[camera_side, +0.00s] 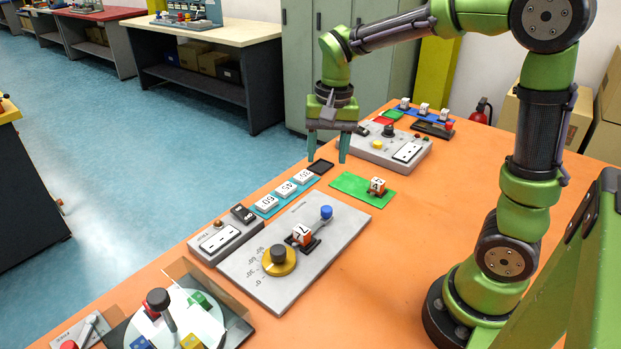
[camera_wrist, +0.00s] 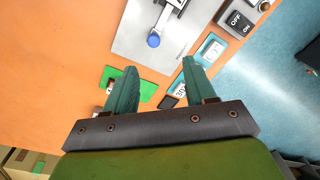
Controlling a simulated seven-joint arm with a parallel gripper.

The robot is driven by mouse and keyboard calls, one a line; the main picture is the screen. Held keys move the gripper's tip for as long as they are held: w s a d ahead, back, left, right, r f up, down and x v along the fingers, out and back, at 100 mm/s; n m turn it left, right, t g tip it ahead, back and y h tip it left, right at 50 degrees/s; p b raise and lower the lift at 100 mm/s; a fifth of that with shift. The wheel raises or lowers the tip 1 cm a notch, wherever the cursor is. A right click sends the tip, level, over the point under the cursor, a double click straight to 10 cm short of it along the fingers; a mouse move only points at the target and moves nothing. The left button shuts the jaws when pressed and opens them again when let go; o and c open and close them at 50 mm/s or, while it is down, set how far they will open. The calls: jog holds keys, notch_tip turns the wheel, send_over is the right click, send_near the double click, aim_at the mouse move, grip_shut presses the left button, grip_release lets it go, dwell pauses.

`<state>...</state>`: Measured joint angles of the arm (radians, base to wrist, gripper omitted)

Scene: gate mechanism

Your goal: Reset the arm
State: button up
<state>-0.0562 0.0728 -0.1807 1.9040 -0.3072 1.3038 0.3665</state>
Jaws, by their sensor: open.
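My gripper (camera_side: 328,146) is open and empty, raised above the orange table in the side view. In the wrist view its two teal fingers (camera_wrist: 160,80) are spread apart with nothing between them. Below it stands the gate mechanism, a grey panel (camera_side: 332,237) with a yellow dial with a black knob (camera_side: 279,260), a numbered white-and-orange block (camera_side: 302,235) on a dark slide, and a blue knob (camera_side: 326,212). The blue knob also shows in the wrist view (camera_wrist: 153,40). A green mat (camera_side: 350,185) carries another numbered block (camera_side: 377,186).
Number tiles (camera_side: 285,189) and a black square pad (camera_side: 320,167) lie beside the panel. A grey switch box (camera_side: 226,240) stands at its left, another grey control box (camera_side: 385,146) behind. A glass-topped turntable (camera_side: 165,315) is at the front. Orange table right of the panel is clear.

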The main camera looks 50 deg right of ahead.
jog(key=s+a+r+n+t, duration=0.2)
jog(key=s+a+n+t, duration=0.1)
jog(key=s, duration=0.3)
jog(key=s+a+r+n+t+y, duration=0.1)
jog(key=s+a+r+n+t, duration=0.1)
jog(key=s, duration=0.4)
jog(key=shift+a+r+n+t+y, duration=0.3)
jog(key=shift+a+r+n+t, duration=0.15)
jog(key=shift+a+t, duration=0.35)
